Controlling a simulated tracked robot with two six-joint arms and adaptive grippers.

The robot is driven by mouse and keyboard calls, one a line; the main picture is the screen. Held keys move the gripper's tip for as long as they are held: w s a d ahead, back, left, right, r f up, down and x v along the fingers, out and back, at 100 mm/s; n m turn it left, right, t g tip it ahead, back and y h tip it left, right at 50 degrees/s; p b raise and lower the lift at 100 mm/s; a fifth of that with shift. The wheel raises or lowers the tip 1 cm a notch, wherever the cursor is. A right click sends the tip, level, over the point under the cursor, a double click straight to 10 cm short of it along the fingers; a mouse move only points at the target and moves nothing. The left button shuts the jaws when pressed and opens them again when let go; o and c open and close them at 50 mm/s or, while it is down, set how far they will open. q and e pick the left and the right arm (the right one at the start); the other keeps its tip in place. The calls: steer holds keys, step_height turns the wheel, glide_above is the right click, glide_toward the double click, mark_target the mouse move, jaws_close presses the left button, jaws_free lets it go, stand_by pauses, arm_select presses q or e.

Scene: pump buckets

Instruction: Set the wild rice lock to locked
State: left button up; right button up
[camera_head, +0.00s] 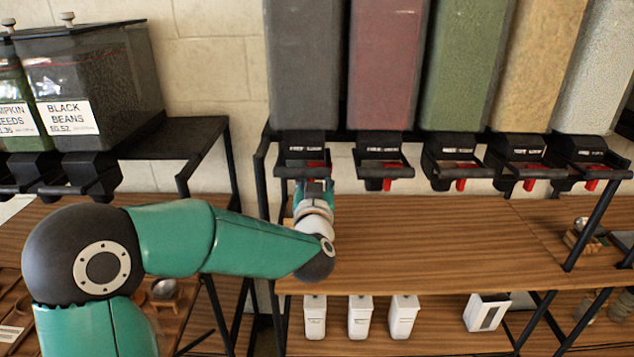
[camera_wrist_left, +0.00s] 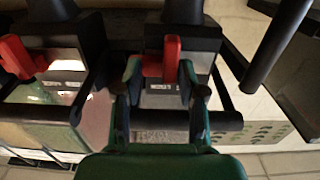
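The leftmost bin (camera_head: 306,65) on the right rack is dark grey, which fits wild rice, but its label is too small to read. Its red lock (camera_head: 316,164) is on the black spout below and is partly hidden by my left gripper (camera_head: 315,190). In the left wrist view the red lock (camera_wrist_left: 170,62) lies between the two fingertips of my left gripper (camera_wrist_left: 160,80). The fingers stand apart on either side of it, and I see no firm grip. My right gripper is not in view.
A neighbouring spout with its own red lock (camera_head: 388,183) is close to the right. A wooden shelf (camera_head: 430,240) below is mostly clear. White containers (camera_head: 360,317) stand on the lower shelf. A black beans bin (camera_head: 90,85) is at the left.

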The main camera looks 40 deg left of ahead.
arm_select(q)
steer(key=shift+s+a, duration=0.15)
steer(key=v, duration=1.2)
steer(key=shift+f, duration=0.1)
